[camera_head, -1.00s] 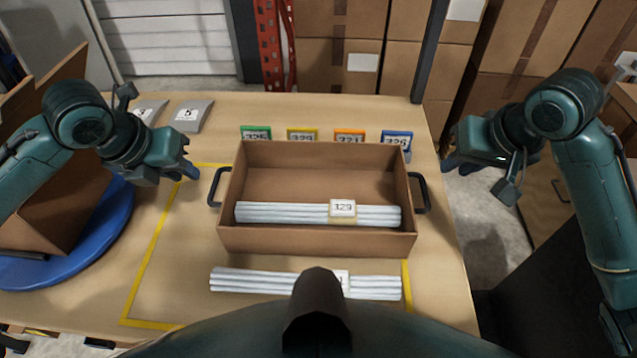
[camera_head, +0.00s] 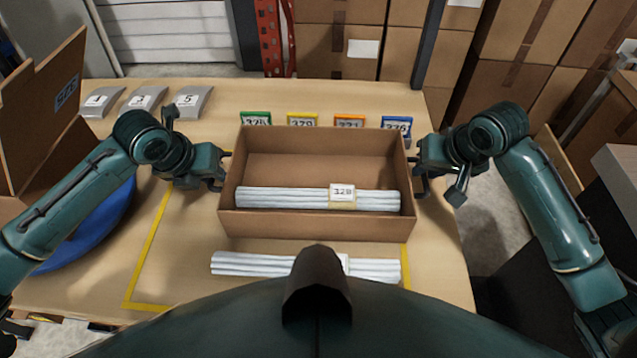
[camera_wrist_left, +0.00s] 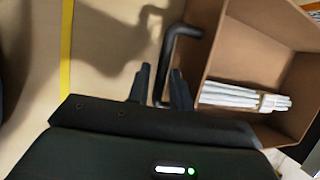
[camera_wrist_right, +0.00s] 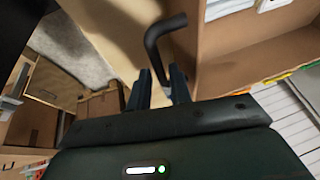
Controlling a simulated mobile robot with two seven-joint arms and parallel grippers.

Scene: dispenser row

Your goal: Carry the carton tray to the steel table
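The carton tray (camera_head: 318,222) is an open brown box on the wooden table, with a black handle at each end. A bundle of white rods (camera_head: 270,198) with a paper label lies in it. My left gripper (camera_head: 222,172) is at the tray's left end; in the left wrist view its fingers (camera_wrist_left: 160,85) stand apart with the left handle (camera_wrist_left: 175,45) between them. My right gripper (camera_head: 418,172) is at the right end; in the right wrist view its fingers (camera_wrist_right: 160,85) stand apart around the right handle (camera_wrist_right: 155,45). I cannot identify a steel table.
Another white bundle (camera_head: 245,264) lies on the wooden table (camera_head: 200,290) in front of the tray. Coloured number signs (camera_head: 302,120) stand behind it. A blue round plate (camera_head: 95,235) with an open carton is at the left. Stacked cartons (camera_head: 520,50) stand behind.

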